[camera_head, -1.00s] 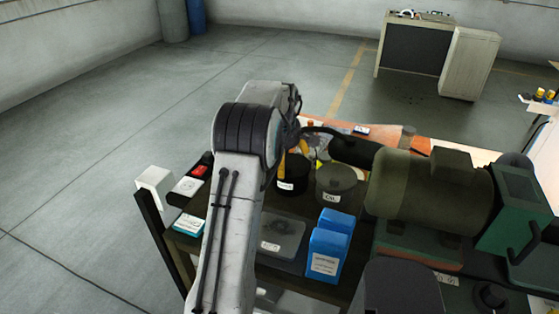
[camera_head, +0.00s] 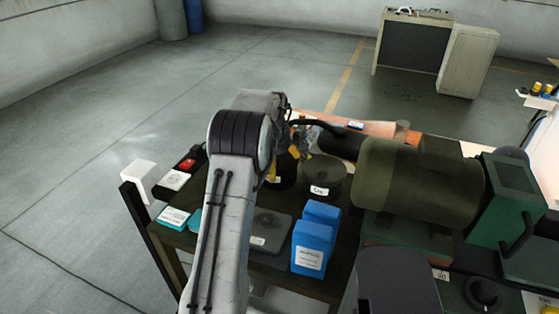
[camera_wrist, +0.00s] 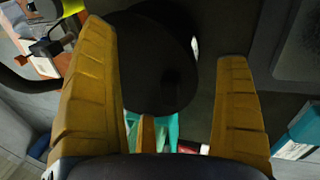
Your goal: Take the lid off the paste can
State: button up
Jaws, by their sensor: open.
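A black round can (camera_head: 283,181) with a white label stands on the dark bench, partly hidden behind my arm and gripper. A dark olive can (camera_head: 323,173) with a white label stands just right of it. I cannot tell from the labels which is the paste can. My gripper (camera_head: 284,160) is open at the black can. In the wrist view, a black round top (camera_wrist: 160,62) lies between the two spread yellow fingers of my gripper (camera_wrist: 165,42), nearer the left finger. A gap shows before the right finger. I cannot tell whether the left finger touches it.
Two blue boxes (camera_head: 311,248) and a grey flat plate (camera_head: 270,229) are in front of the cans. A large olive motor (camera_head: 420,183) stands close on the right. A red item (camera_head: 188,164) and a teal box (camera_head: 173,218) lie at the left bench edge.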

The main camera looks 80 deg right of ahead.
jog(key=shift+w, duration=0.15)
jog(key=shift+c, duration=0.4)
jog(key=c, duration=0.3)
jog(key=shift+a, duration=0.1)
jog(key=c, duration=1.4)
